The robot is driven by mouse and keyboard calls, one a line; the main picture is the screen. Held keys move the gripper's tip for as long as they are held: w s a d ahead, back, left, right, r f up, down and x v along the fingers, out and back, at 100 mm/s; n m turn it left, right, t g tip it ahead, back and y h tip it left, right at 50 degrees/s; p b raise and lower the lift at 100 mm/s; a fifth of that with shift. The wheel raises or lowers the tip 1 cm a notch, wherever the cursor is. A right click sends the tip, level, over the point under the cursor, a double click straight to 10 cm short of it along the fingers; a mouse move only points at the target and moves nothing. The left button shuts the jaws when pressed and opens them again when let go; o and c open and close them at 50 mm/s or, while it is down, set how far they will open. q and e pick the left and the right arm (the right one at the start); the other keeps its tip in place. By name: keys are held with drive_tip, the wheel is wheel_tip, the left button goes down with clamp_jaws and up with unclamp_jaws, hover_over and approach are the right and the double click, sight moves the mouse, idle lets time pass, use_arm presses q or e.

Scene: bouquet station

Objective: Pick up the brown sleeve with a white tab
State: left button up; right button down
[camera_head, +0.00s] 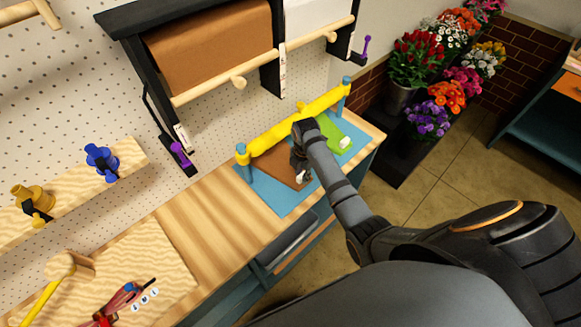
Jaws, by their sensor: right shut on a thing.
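The brown sleeve (272,160) lies on the blue mat (262,199) at the back of the wooden workbench, below a yellow roll. The wrist and fingers hide part of the sleeve. The sleeve looks flat on the mat; I cannot tell if any part is lifted. My left gripper is not in view.
A green sleeve (330,126) with a white tab lies just right of my wrist. The yellow roll (297,121) on blue posts runs behind. A mallet (69,266) and red-handled tool (121,302) lie front left. The middle bench (205,217) is clear. Flowers (428,118) stand right.

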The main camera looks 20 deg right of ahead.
drive_tip(key=shift+s+d+r+b, duration=0.15)
drive_tip(key=shift+r+b, duration=0.15)
drive_tip(key=shift+b, duration=0.35)
wheel_tip(320, 180, up, 6)
drive_tip(key=shift+r+b, duration=0.2)
drive_tip(key=shift+b, duration=0.9)
drive_tip(key=s+d, duration=0.3)
drive_tip(key=s, duration=0.6)
drive_tip(key=s+d+p, duration=0.1)
drive_tip(key=s+d, duration=0.2)
drive_tip(key=s, duration=0.6)
drive_tip(key=shift+s+d, duration=0.15)
drive_tip(key=shift+s, duration=0.15)
